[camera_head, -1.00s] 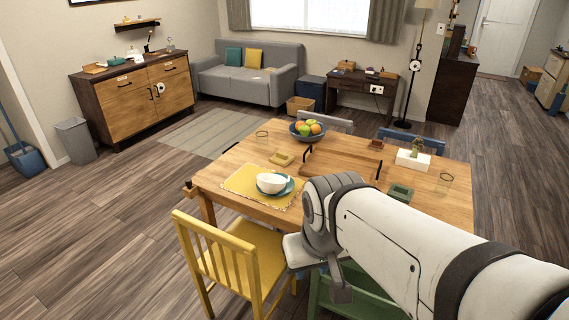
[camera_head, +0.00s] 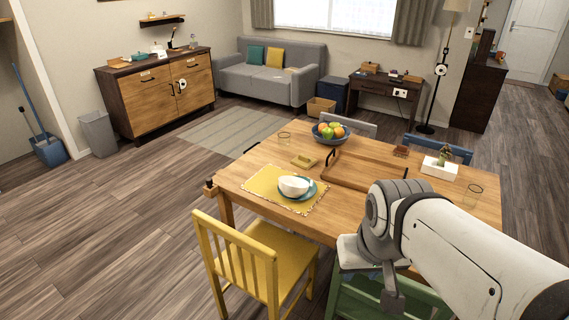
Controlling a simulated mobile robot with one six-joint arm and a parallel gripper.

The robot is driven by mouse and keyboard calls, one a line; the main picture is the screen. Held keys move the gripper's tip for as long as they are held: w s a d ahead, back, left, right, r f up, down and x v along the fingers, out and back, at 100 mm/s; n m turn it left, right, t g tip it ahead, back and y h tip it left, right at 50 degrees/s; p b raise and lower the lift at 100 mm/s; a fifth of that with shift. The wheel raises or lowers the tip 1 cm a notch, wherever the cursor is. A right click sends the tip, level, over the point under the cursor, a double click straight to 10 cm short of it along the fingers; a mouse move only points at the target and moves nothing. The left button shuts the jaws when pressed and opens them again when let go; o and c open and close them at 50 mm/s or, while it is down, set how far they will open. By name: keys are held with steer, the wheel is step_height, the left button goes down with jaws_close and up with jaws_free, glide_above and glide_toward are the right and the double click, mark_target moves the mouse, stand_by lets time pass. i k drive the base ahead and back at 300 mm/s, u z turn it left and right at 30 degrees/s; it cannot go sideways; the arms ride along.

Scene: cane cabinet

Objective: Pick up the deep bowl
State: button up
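A white bowl (camera_head: 292,186), which looks like the deep bowl, sits on a teal plate (camera_head: 312,192) on a yellow placemat (camera_head: 262,183) near the table's front left. A blue bowl (camera_head: 318,135) filled with fruit stands farther back. My arm reaches in from the lower right, its nearest visible joint right of the white bowl and apart from it in the picture. I cannot make out any gripper fingers; the end of my arm seems hidden behind its own links.
A yellow chair (camera_head: 255,262) stands at the front left, a green chair (camera_head: 355,300) under my arm.

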mark_target(293, 187)
steer(key=i, duration=0.9)
steer(key=z, duration=0.05)
